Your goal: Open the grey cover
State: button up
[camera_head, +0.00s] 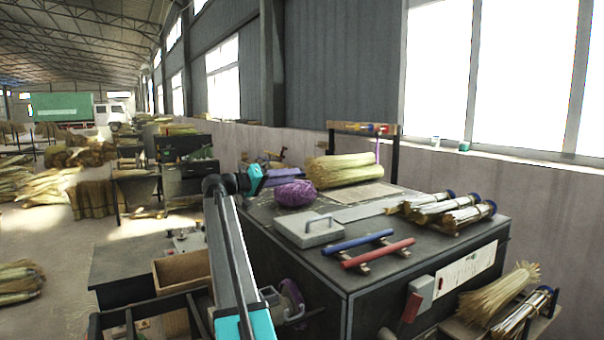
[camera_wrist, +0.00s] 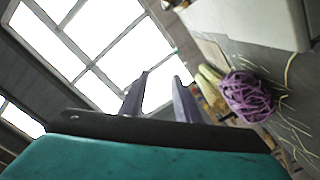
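The grey cover (camera_head: 308,229) is a flat light-grey slab with a raised handle (camera_head: 318,219). It lies on the dark worktable, left of the red and blue bars. A pale grey block at the top right of the wrist view (camera_wrist: 262,18) looks like its side; the handle does not show there. My gripper (camera_wrist: 158,78) is open and empty, its two fingers apart and pointing towards the windows. In the head view my arm rises left of the table, with its teal wrist beyond the cover and near the purple twine ball, apart from the cover.
The purple twine ball (camera_head: 295,193) sits behind the cover and also shows in the wrist view (camera_wrist: 246,97). A blue bar (camera_head: 357,242) and a red bar (camera_head: 377,253) lie in front right. Straw bundles (camera_head: 350,170) and bound brooms (camera_head: 440,208) occupy the table's back and right.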

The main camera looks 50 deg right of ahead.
jog(key=shift+p+x, duration=0.65)
jog(key=shift+x, duration=2.05)
jog(key=shift+c, duration=0.4)
grip_shut()
jog(key=shift+o, duration=0.4)
grip_release()
jog(key=shift+a, duration=0.15)
jog(key=b+v, duration=0.4)
jog(key=v, duration=0.9)
jog(key=shift+w+a, duration=0.15)
jog(key=shift+a, duration=0.05)
